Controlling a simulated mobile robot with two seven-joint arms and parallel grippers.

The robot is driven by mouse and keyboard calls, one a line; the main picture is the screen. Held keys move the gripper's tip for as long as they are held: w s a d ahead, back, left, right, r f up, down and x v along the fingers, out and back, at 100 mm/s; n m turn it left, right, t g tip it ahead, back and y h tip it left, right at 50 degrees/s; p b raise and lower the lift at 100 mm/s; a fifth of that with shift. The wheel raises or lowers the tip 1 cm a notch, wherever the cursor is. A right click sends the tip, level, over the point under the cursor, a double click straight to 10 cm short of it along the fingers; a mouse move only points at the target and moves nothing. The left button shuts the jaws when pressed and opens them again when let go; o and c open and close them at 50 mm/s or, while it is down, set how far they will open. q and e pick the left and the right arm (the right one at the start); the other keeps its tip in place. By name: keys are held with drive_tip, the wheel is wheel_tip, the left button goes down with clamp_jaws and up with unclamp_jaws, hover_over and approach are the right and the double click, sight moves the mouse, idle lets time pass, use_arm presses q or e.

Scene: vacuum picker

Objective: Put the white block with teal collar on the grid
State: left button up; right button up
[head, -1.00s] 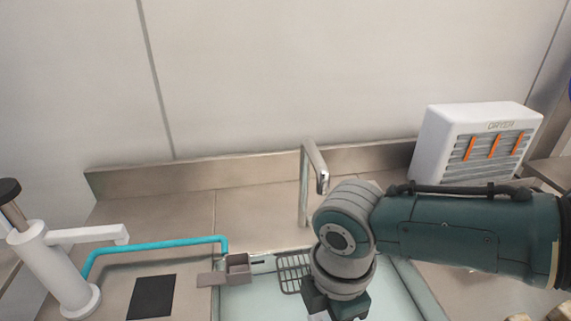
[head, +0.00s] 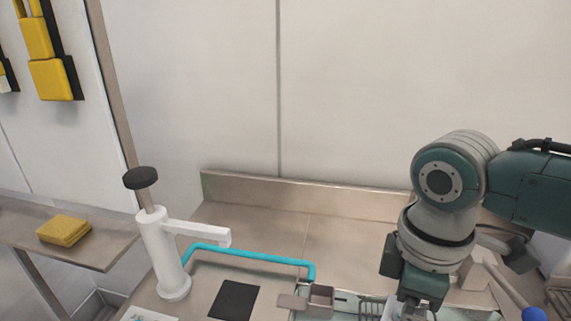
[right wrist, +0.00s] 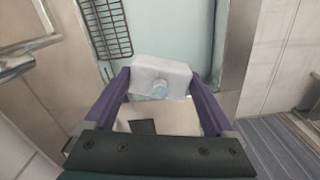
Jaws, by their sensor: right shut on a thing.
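My right gripper (right wrist: 160,88) is shut on the white block (right wrist: 147,72) in the right wrist view. The block is mostly hidden or cut off there. My left gripper is not in view.
A white pump (head: 160,255) with a black knob stands at left, with a teal hose (head: 245,256) running to a small grey-brown box (head: 320,301). A dark square pad (head: 234,299) lies on the counter. A wall stands behind.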

wheel_tip(320, 180, up, 14)
drive_tip(key=w+r+m, duration=0.1)
drive_tip(key=w+m, duration=0.1)
drive_tip(key=m, duration=0.4)
wheel_tip(320, 180, up, 12)
drive_tip(key=m, duration=0.7)
hover_over(389, 305)
drive_tip(key=s+d, duration=0.3)
drive_tip(key=s, duration=0.4)
drive_tip(key=s+r+p, duration=0.2)
drive_tip(key=r+p, duration=1.2)
drive_tip(key=p, duration=0.1)
drive_tip(key=s+r+p, duration=0.3)
drive_tip(key=r+p, duration=1.1)
drive_tip(key=p, duration=0.1)
drive_tip(key=shift+a+p, duration=0.15)
drive_tip(key=shift+p, duration=0.25)
drive_tip(key=shift+s, duration=0.1)
